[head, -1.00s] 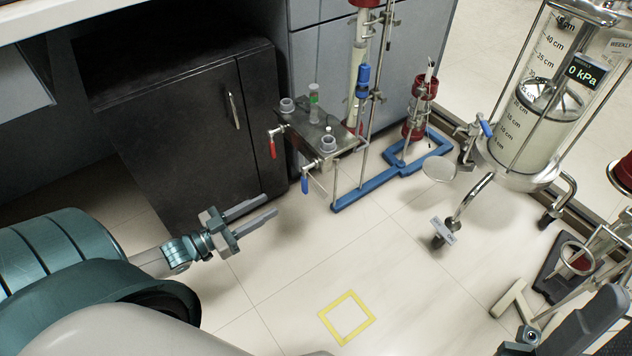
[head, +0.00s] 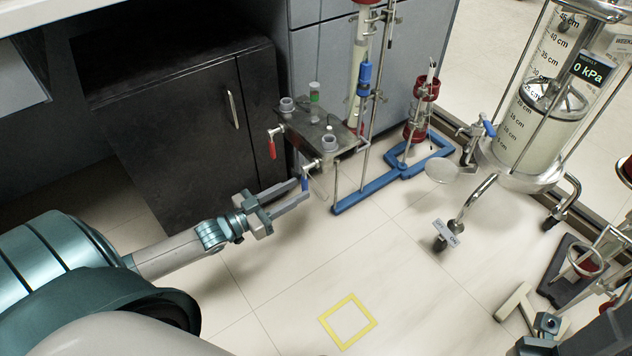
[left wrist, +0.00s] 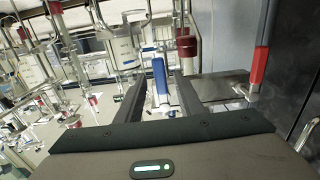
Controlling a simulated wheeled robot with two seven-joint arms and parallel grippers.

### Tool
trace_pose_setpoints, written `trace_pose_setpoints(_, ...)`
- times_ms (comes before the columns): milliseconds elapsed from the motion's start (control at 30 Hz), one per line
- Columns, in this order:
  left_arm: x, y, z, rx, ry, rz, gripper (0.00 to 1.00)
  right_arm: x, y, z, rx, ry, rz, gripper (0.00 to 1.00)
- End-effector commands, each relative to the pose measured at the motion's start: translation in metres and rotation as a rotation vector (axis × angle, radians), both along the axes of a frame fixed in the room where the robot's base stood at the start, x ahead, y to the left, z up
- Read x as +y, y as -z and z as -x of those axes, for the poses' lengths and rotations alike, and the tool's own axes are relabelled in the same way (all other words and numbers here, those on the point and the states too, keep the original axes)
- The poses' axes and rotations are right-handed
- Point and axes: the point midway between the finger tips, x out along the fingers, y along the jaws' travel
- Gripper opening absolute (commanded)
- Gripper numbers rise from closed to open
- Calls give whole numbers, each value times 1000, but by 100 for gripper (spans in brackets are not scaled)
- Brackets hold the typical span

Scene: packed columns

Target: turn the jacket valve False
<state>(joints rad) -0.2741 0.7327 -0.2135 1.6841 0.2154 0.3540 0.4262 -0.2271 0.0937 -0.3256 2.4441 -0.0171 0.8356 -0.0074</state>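A metal box (head: 318,130) on a blue-footed stand carries two small valves. One valve has a red handle (head: 272,149), hanging down at its left. The other has a blue handle (head: 305,184), hanging down at its front corner. My left gripper (head: 304,190) is open, its fingertips close to the blue handle. In the left wrist view the blue handle (left wrist: 160,76) shows between and beyond the two spread fingers (left wrist: 158,98); contact cannot be told. The red handle (left wrist: 258,66) is at the right there. Part of what looks like my right gripper (head: 540,335) shows at the bottom right; its fingers are unclear.
A black cabinet (head: 175,130) stands behind my left arm. A glass column on the blue stand (head: 385,180) rises behind the box. A wheeled frame with a large glass vessel (head: 540,130) stands right. Floor around the yellow square (head: 348,320) is clear.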

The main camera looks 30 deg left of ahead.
Motion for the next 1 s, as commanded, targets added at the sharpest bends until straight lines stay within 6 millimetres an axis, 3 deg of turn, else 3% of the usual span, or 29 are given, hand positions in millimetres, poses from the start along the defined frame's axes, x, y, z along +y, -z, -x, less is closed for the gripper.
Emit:
trace_pose_setpoints(200,-14,1,-35,-3,-1,0,34,4,-1,-2,-17,-16,-20,31)
trace_pose_setpoints(433,-25,1,-61,-1,-1,0,34,5,-6,-3,-39,-24,-25,31)
trace_pose_setpoints(933,-29,0,-71,1,-1,0,34,6,-11,-2,-55,-31,-29,31)
trace_pose_setpoints(1000,-29,0,-71,1,-1,0,20,6,-10,-2,-54,-31,-29,31)
